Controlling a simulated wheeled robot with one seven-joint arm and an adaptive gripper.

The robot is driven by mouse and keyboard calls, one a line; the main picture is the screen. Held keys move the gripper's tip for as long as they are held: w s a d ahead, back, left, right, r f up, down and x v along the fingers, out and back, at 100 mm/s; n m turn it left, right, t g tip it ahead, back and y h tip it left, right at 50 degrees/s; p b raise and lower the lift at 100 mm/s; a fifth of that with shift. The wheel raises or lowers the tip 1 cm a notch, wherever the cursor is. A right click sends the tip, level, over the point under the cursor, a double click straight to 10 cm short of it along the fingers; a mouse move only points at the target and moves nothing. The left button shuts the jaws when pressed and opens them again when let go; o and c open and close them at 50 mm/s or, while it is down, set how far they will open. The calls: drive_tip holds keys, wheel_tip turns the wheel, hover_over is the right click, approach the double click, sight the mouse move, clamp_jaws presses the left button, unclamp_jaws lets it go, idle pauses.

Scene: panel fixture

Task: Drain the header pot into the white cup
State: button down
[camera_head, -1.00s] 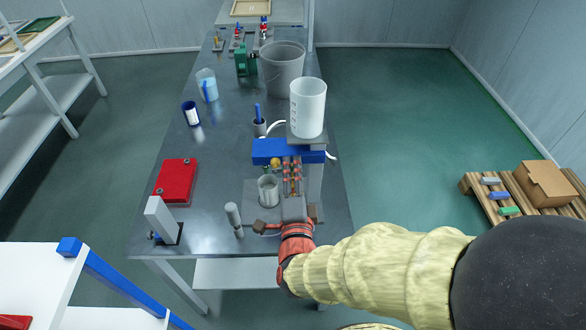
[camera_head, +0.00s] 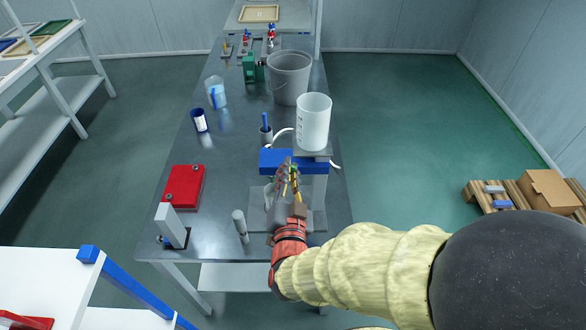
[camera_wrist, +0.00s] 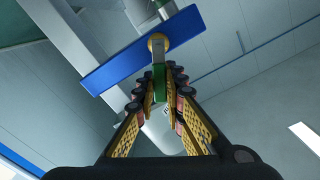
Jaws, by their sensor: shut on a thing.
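The header pot (camera_head: 313,124), a tall white vessel with graduation marks, stands upright on top of the fixture. Below it is a blue panel (camera_head: 277,161), which also shows in the wrist view (camera_wrist: 125,58). A brass fitting (camera_wrist: 158,43) on the panel carries a green lever (camera_wrist: 158,84). My gripper (camera_head: 290,174) is shut on the green lever, its fingers on both sides of it in the wrist view (camera_wrist: 159,92). A pale cup (camera_head: 269,193) stands below the panel, mostly hidden behind my gripper. I cannot see any liquid.
A grey bucket (camera_head: 289,80), a clear jug (camera_head: 216,93), a blue-and-white tin (camera_head: 199,121) and a red case (camera_head: 183,187) stand on the bench. A grey cylinder (camera_head: 240,226) and a white upright block (camera_head: 171,225) are near its front edge.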

drive_tip(key=n, duration=0.1)
drive_tip(key=a+n+p, duration=0.1)
drive_tip(key=n+p, duration=0.1)
drive_tip(key=n, duration=0.1)
drive_tip(key=shift+a+r, duration=0.25)
drive_tip(key=shift+a+n+p, duration=0.3)
drive_tip(key=shift+n+p, duration=0.2)
drive_tip(key=shift+n, duration=0.3)
drive_tip(key=c, duration=1.8)
unclamp_jaws()
drive_tip(key=shift+c, duration=0.2)
drive_tip(key=shift+a, duration=0.1)
drive_tip(key=s, duration=1.2)
drive_tip(key=shift+a, duration=0.15)
